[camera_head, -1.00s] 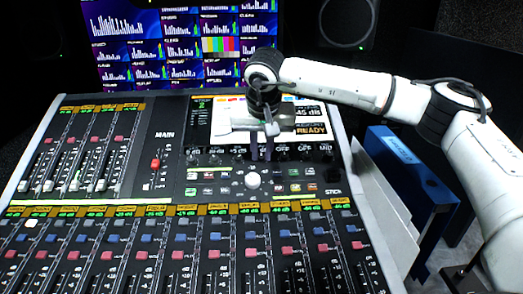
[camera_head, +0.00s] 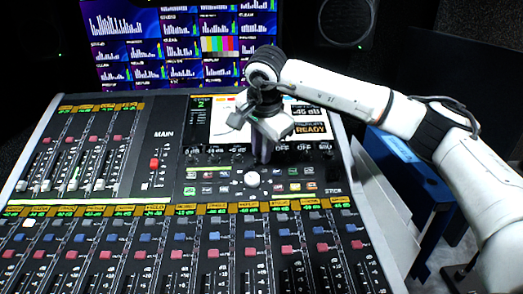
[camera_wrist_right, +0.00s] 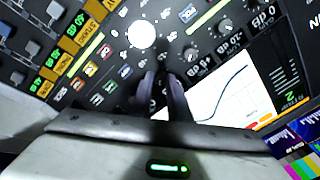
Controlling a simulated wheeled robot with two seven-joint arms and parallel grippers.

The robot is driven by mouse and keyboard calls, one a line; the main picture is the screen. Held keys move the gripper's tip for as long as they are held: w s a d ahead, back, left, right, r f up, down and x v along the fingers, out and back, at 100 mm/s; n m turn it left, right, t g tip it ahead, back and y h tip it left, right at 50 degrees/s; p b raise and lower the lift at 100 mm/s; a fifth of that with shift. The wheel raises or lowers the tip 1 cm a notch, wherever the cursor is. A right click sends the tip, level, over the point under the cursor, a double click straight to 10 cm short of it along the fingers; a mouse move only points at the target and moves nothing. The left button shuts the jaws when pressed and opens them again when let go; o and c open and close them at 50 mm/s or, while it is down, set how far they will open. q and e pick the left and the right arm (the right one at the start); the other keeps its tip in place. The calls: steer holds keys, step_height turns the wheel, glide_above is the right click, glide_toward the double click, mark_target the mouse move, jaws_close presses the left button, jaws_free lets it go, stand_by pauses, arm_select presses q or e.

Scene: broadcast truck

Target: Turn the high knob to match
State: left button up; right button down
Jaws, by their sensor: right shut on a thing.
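The mixing console has a small screen (camera_head: 225,112), which shows a curve in the wrist view (camera_wrist_right: 225,95). A row of dark knobs sits below it, with one plain knob (camera_wrist_right: 190,54) beside my fingers in the wrist view. My right gripper (camera_head: 261,155) points down at this row from above. In the wrist view its two dark fingers (camera_wrist_right: 163,88) are close together, shut on a knob of the row. The fingers hide that knob, so its label and pointer cannot be read. My left gripper is not in view.
A white trackball (camera_head: 251,178) lies just in front of the gripper, with small lit buttons around it. Several faders (camera_head: 155,164) fill the left and front of the console. A monitor (camera_head: 180,45) stands behind. A blue binder (camera_head: 410,160) is at the right.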

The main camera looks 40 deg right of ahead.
steer(key=shift+m, duration=0.9)
steer(key=c, duration=1.7)
jaws_free()
steer(key=shift+r, duration=0.1)
steer(key=v, duration=1)
steer(key=shift+s+r, duration=0.1)
